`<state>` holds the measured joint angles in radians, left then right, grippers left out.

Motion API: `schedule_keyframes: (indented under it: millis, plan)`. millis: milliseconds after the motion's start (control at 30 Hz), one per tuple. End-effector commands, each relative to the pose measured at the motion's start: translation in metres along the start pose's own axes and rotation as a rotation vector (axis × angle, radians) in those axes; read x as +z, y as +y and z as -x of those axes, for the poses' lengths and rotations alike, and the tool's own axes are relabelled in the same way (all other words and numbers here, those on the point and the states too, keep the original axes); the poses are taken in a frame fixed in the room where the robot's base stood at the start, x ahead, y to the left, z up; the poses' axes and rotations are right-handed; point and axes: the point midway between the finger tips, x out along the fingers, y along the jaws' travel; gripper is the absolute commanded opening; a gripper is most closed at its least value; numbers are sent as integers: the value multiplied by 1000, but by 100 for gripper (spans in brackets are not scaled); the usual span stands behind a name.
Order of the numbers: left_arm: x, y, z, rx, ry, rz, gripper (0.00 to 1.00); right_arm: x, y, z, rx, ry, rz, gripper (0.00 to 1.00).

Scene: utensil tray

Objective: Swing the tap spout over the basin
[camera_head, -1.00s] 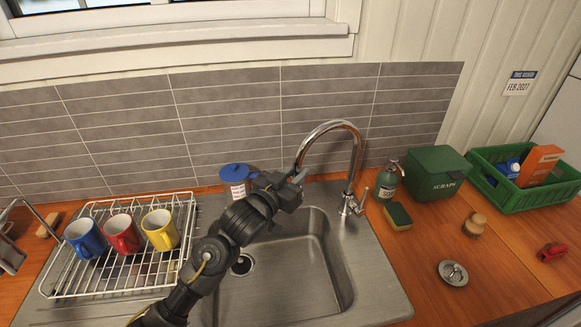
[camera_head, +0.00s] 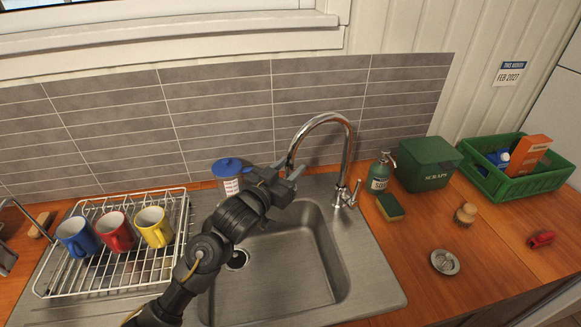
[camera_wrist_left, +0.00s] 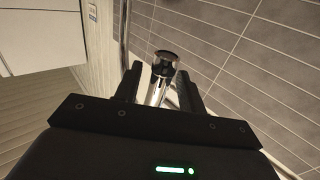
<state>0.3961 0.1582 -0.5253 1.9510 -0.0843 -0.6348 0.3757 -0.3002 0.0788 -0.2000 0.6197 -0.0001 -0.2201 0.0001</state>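The chrome tap (camera_head: 347,150) stands behind the basin (camera_head: 280,262), with its arched spout reaching left. The spout end comes down near the basin's back rim. My left gripper (camera_head: 291,176) is at the spout end, its arm crossing over the basin from the lower left. In the left wrist view the spout end (camera_wrist_left: 163,68) lies between the two fingers (camera_wrist_left: 160,88), one on each side. The fingers look spread, with a narrow gap beside the spout; firm contact does not show. The tap's lever (camera_head: 354,194) is at its base on the right. My right gripper is out of view.
A blue-lidded jar (camera_head: 229,180) stands close behind my left gripper. A dish rack (camera_head: 67,284) with three mugs is at left. A soap bottle (camera_head: 380,177), a sponge (camera_head: 390,207) and a green scraps bin (camera_head: 428,166) stand right of the tap. The basin is empty.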

Motion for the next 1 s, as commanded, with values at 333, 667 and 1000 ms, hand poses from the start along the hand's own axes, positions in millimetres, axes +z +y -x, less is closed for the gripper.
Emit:
schedule_keyframes:
  millis: [333,667,1000]
  plan:
    - [-4,0,63,0,-3,1,40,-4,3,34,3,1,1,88]
    - [-1,1,101,2,-1,-1,40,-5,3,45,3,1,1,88]
    - [-1,1,103,1,1,-1,40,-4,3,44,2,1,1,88]
